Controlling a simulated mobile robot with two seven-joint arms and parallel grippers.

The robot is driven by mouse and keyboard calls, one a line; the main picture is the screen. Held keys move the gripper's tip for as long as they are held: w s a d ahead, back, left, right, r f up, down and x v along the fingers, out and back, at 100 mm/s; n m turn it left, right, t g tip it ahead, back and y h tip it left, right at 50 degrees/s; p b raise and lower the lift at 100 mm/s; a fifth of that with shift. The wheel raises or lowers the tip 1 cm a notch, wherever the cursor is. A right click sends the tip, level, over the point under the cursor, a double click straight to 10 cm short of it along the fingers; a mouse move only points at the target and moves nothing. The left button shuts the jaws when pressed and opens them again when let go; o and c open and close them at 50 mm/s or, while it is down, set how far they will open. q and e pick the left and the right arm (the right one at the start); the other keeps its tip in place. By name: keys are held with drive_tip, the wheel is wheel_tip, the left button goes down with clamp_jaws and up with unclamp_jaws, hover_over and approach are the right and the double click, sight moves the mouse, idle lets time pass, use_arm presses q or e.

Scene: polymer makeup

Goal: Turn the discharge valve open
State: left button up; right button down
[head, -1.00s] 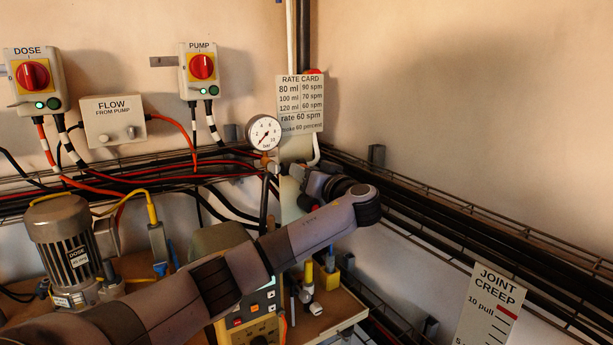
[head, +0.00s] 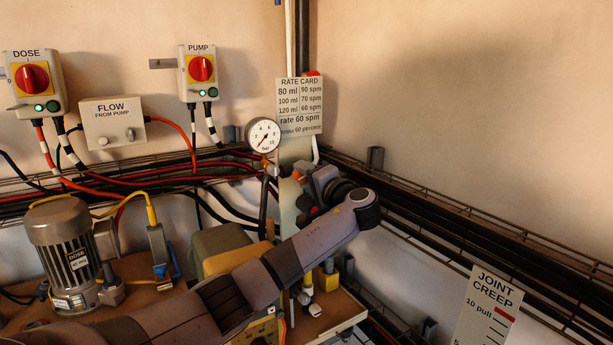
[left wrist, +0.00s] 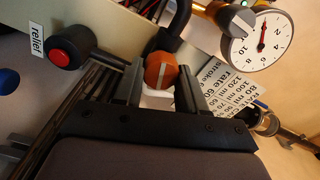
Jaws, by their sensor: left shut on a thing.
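An orange-brown round knob with a pale line across its face (left wrist: 160,70) sits between the two dark fingers of my left gripper (left wrist: 160,88) in the left wrist view. The fingers are shut on its sides. I take this knob to be the discharge valve; no label shows on it. In the head view my left gripper (head: 308,184) is at the upright pale panel, below the rate card, and mostly covers the knob. A round pressure gauge (head: 263,135) stands just above and left of it; it also shows in the left wrist view (left wrist: 257,40). My right gripper is out of view.
A red relief knob (left wrist: 70,47) with a label is close by. The rate card (head: 300,106) hangs above my gripper. Cable trays run along both walls.

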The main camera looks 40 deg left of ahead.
use_arm(q)
drive_tip(key=shift+f+m, duration=0.15)
drive_tip(key=shift+m, duration=1.55)
drive_tip(key=o, duration=1)
drive_tip(key=shift+o, duration=0.2)
drive_tip(key=shift+d, duration=0.15)
drive_tip(key=b+v, duration=0.1)
drive_tip(key=v, duration=0.6)
